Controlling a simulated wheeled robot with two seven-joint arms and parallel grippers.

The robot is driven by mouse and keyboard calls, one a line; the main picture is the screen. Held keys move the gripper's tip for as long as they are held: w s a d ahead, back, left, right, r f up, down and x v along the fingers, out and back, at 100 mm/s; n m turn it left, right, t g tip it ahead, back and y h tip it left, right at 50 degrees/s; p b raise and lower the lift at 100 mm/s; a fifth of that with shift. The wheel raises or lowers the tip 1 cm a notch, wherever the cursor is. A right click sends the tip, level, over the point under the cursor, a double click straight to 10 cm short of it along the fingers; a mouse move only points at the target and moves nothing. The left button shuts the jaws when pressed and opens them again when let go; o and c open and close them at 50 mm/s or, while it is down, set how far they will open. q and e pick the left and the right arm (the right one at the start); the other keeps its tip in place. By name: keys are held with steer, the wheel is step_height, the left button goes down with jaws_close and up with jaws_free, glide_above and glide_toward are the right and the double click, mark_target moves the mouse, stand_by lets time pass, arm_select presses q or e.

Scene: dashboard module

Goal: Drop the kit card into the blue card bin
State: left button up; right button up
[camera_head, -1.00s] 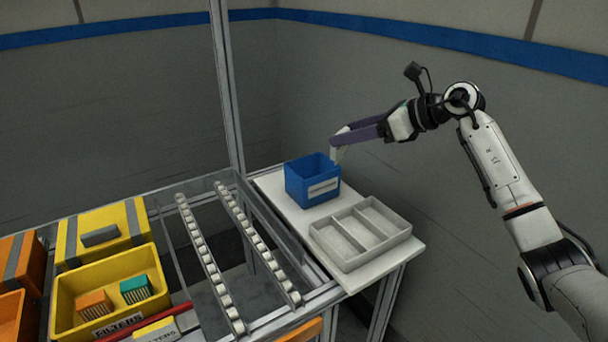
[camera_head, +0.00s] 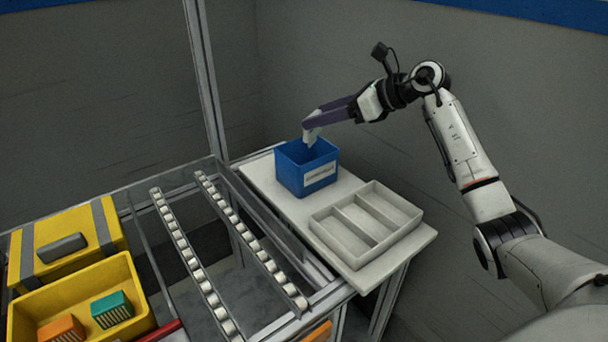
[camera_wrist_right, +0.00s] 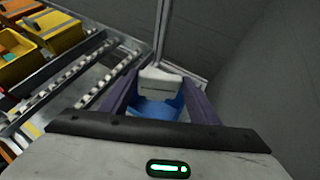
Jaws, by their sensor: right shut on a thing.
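The blue card bin (camera_head: 306,172) stands on the white side table, with a white label on its front. My right gripper (camera_head: 312,132) is above the bin's back part, pointing down and left. It is shut on a white card (camera_head: 310,137), the kit card, whose lower end hangs at the bin's opening. In the right wrist view the card (camera_wrist_right: 160,84) sits between the purple fingers, with the blue bin (camera_wrist_right: 157,108) below it. The bin's inside is mostly hidden. My left gripper is not in view.
A grey divided tray (camera_head: 365,222) stands beside the bin on the white table (camera_head: 262,185). A roller rack (camera_head: 215,250) lies to the left. A yellow bin (camera_head: 135,315) with an orange and a green block stands at the far left. A metal post (camera_head: 205,80) rises behind.

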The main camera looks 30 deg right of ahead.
steer(key=shift+f, duration=0.3)
steer(key=o, duration=1.1)
arm_select(q)
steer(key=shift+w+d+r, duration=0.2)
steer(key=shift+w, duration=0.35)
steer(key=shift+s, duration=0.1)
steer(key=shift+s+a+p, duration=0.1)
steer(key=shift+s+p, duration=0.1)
steer(key=shift+p, duration=0.15)
arm_select(e)
step_height(320, 180, up, 10)
